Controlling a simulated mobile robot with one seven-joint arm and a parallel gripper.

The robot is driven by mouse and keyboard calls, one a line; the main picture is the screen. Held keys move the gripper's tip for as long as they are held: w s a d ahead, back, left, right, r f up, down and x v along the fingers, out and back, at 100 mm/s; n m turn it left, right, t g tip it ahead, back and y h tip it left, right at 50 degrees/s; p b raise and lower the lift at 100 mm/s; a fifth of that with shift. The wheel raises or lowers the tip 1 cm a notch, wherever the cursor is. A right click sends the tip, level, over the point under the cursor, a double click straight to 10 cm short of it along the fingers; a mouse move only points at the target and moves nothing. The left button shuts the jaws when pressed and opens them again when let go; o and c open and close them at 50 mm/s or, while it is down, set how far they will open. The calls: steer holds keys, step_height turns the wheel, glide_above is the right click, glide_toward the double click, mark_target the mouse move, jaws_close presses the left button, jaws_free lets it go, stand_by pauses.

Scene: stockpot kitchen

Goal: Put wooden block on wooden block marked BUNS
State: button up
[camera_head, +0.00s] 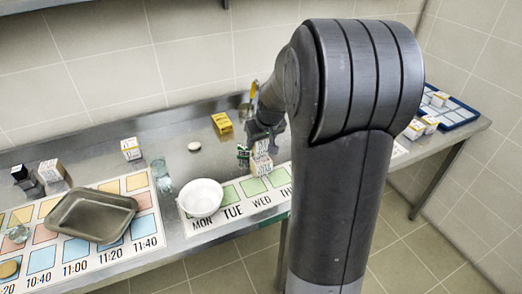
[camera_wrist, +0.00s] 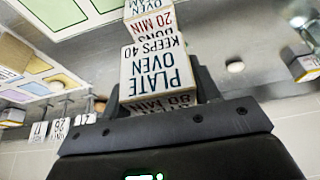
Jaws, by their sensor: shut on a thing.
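My gripper (camera_head: 258,136) is over the counter behind the weekday mat and is shut on a wooden block marked PLATE OVEN (camera_wrist: 157,75). In the wrist view, dark fingers flank this block. The wooden block marked BUNS (camera_wrist: 150,28) shows just beyond it, its lettering upside down and partly cut off by the top edge. In the head view, the held block (camera_head: 261,148) appears directly above the BUNS block (camera_head: 261,166), which is near the mat's back edge. I cannot tell whether they touch. My arm hides part of the area to the right.
A white bowl (camera_head: 201,197) stands on the weekday mat's left end. A yellow box (camera_head: 222,123) and a small white round item (camera_head: 194,146) lie behind. A metal tray (camera_head: 75,216) is at left, near a glass (camera_head: 160,175). A blue tray (camera_head: 458,113) is far right.

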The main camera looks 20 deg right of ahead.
mark_target(261, 150)
steer(key=shift+f, duration=2)
steer(key=shift+f, duration=0.1)
steer(key=o, duration=1.1)
steer(key=shift+f, duration=0.1)
steer(key=shift+c, duration=0.2)
steer(key=v, duration=1.2)
steer(key=s+a+r, duration=0.2)
steer(key=s+a, duration=0.5)
steer(key=s, duration=0.4)
steer(key=s+a+r+t, duration=0.1)
steer(key=s+a+r, duration=0.2)
steer(key=s+a, duration=0.4)
steer(key=s, duration=0.4)
steer(key=shift+r, duration=0.15)
